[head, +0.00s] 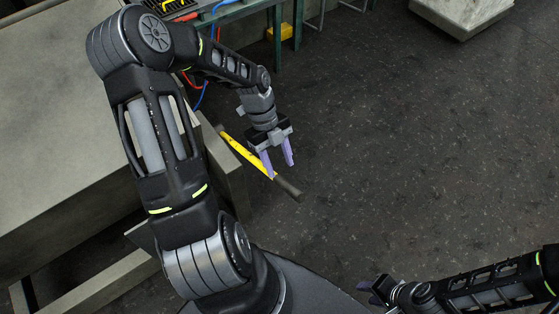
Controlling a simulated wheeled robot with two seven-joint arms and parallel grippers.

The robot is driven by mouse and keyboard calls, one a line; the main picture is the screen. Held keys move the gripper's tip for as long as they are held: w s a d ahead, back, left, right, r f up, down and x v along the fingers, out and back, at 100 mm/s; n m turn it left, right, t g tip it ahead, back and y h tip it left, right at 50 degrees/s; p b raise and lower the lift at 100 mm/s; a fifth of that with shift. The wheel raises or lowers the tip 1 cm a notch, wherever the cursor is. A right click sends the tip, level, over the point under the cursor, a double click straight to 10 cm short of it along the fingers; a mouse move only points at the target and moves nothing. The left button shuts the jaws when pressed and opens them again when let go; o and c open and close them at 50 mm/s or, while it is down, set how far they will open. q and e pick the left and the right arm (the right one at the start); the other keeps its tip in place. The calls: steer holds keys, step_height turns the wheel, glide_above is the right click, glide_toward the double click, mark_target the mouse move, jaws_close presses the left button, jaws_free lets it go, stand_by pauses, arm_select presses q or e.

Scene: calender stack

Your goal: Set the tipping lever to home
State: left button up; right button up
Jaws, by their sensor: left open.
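The tipping lever is a yellow bar (236,147) with a dark grip end (289,189). It slants down to the right from the side of a grey block and sticks out over the floor. My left gripper (277,161) is open, with its two purple fingers pointing down at the lever's outer half. The left finger overlaps the bar in the picture, and the right finger is to the right of it. I cannot tell whether either finger touches the lever. My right gripper (372,291) is low in the picture, away from the lever; its finger gap is unclear.
A large grey machine body (60,130) fills the left, partly hidden by my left arm. A green frame (277,40) with red and blue cables stands at the back, near a yellow block (286,31). A pale block (462,14) is at the top right. The dark floor (430,150) is clear.

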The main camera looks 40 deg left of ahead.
mark_target(285, 182)
arm_select(q)
steer(key=b+x, duration=0.5)
steer(key=x, duration=0.2)
steer(key=shift+f+b, duration=0.3)
steer(key=shift+b, duration=0.1)
steer(key=shift+s+d+f+b, duration=0.15)
steer(key=shift+d+f+b, duration=0.25)
steer(key=shift+f, duration=0.25)
jaws_close()
stand_by(0.4)
